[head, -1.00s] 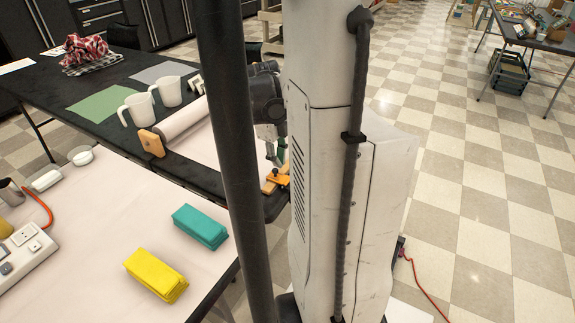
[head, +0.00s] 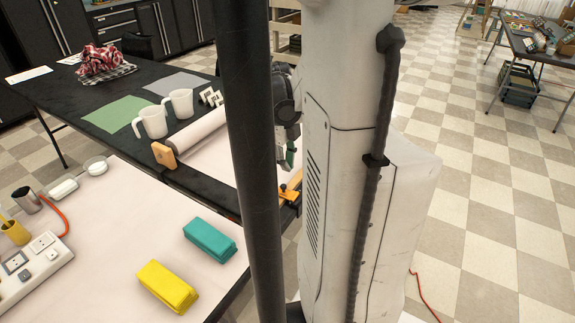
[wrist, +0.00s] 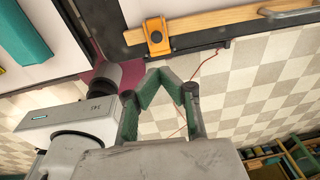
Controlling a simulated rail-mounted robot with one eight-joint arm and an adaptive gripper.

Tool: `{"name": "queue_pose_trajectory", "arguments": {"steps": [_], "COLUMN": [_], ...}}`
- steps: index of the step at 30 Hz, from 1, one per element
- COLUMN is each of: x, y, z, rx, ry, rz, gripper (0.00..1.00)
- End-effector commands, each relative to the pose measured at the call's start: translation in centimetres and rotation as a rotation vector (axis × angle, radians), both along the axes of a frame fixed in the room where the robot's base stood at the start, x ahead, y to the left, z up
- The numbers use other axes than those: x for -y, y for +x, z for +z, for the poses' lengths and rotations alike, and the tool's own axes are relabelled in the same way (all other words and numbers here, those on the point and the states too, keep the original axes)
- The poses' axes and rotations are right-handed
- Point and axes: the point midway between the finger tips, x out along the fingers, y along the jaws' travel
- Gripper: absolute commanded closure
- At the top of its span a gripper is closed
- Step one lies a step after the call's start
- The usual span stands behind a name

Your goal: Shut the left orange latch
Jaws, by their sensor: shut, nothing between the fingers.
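One orange latch (wrist: 156,36) with a dark round knob sits on a wooden bar (wrist: 205,22) at the edge of the dark table, top centre in the wrist view. In the head view the same orange latch (head: 289,192) shows just left of my white column, partly hidden. I cannot tell from these frames whether it is the left one or whether it is shut. My gripper (wrist: 159,74) has green fingers with their tips together, empty, below the latch in the wrist picture and apart from it. In the head view my gripper (head: 288,158) is mostly hidden behind my column.
A metal handle (wrist: 291,12) lies on the bar right of the latch. A white roller (head: 200,130) with wooden ends and two white mugs (head: 166,114) stand on the dark table. Teal (head: 210,239) and yellow (head: 167,286) blocks lie on the near table. Checkered floor beyond the edge is open.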

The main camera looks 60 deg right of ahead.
Motion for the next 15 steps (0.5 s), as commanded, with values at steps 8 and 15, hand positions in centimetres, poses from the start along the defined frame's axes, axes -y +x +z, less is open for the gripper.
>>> {"name": "queue_pose_trajectory", "arguments": {"steps": [8,15], "x": [-0.3,-0.5], "y": [3.9,6.1], "z": [4.5,6.9], "rx": [0.000,0.000], "ry": [0.000,0.000], "rz": [0.003,0.001], "gripper": [1.00,1.00]}}
